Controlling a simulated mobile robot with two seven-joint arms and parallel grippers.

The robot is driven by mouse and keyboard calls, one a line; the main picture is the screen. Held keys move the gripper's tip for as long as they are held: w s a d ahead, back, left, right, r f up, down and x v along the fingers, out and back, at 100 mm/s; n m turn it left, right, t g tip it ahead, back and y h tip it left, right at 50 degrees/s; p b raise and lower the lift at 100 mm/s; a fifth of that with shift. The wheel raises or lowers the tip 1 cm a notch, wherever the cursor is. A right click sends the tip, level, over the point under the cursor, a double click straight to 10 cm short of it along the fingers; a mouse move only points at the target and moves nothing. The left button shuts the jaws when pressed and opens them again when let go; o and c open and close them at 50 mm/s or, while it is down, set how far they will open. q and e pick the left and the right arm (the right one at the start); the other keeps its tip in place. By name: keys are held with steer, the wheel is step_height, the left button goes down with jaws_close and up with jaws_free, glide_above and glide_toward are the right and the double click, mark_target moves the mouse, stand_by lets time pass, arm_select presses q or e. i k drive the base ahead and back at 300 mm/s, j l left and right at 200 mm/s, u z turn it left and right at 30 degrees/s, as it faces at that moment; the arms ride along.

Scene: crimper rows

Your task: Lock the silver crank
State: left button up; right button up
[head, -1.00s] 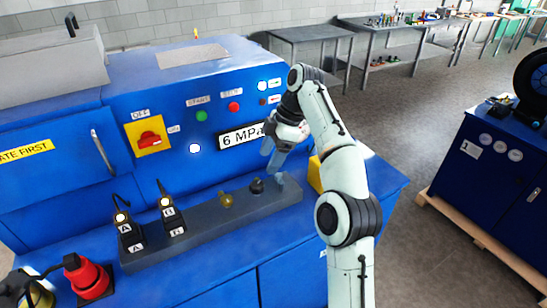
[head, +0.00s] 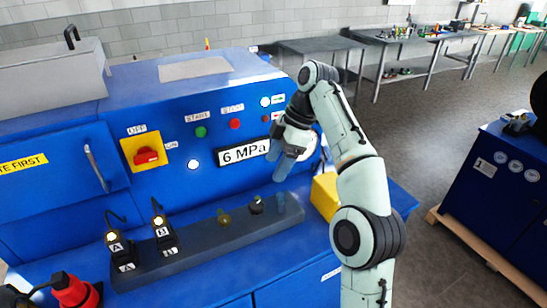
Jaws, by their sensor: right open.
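My right gripper (head: 284,166) is open and empty, in front of the machine panel beside the pressure display (head: 243,152). Its fingers point down, above the right end of the grey rail (head: 200,246). A short upright grey-blue piece (head: 281,203) stands on that end, below the fingers and apart from them. It may be the silver crank, but I cannot tell. A black fitting (head: 256,205) and a brass fitting (head: 224,217) sit to its left. My left gripper cannot be made out.
Black plugs A (head: 116,246) and B (head: 162,234) stand on the rail's left part. A yellow block (head: 325,195) is close to my right arm. A red plug (head: 75,290) is at lower left. A silver door handle (head: 96,168) and red-yellow switch (head: 146,156) are on the machine.

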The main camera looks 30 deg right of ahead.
mark_target(279, 194)
steer(key=k, duration=1)
